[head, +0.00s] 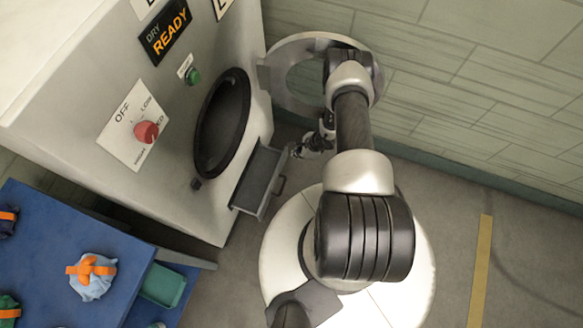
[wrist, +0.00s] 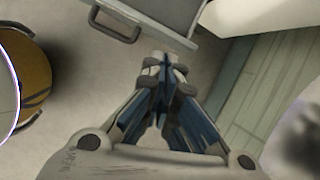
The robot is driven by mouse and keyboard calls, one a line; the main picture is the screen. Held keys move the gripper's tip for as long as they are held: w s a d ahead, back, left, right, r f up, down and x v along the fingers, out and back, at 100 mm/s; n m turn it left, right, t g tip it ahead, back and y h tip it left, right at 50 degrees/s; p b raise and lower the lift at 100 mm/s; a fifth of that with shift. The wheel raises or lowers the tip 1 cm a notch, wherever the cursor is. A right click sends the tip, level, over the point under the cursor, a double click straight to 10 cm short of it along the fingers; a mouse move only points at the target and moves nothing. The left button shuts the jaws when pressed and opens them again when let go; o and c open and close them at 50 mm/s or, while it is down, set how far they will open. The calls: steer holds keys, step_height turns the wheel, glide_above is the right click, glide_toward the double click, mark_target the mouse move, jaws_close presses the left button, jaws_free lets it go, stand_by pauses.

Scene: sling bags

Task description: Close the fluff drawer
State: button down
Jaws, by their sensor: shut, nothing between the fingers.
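The fluff drawer (head: 262,178) is a grey, open-topped drawer standing out from the front of the dryer, below its round opening. Its front bears a small handle (head: 281,187). In the wrist view the drawer's front (wrist: 165,14) is at the top edge, with the handle (wrist: 116,27) left of my fingertips. My gripper (head: 299,151) is by the drawer's far end in the head view. In the wrist view my gripper (wrist: 165,64) is shut and empty, its tips close to the drawer front. I cannot tell if they touch it.
The dryer (head: 75,115) has a dark round opening (head: 222,125), a red knob (head: 146,131) and a green button (head: 193,76). Its ring-shaped door (head: 300,47) stands open behind my arm. A blue table (head: 120,262) with sling bags is at lower left. Floor at right is clear.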

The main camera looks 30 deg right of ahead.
steer(key=s+a+f+m+g, duration=0.2)
steer(key=s+a+f+m, duration=0.1)
steer(key=s+f, duration=0.75)
steer(key=w+a+f+b, duration=0.3)
steer(key=w+f+b, duration=0.2)
steer(key=f+b, duration=0.3)
steer(key=shift+w+a+f, duration=0.15)
steer(key=shift+a+f, duration=0.25)
steer(key=shift+f, duration=0.1)
steer(key=shift+w, duration=0.1)
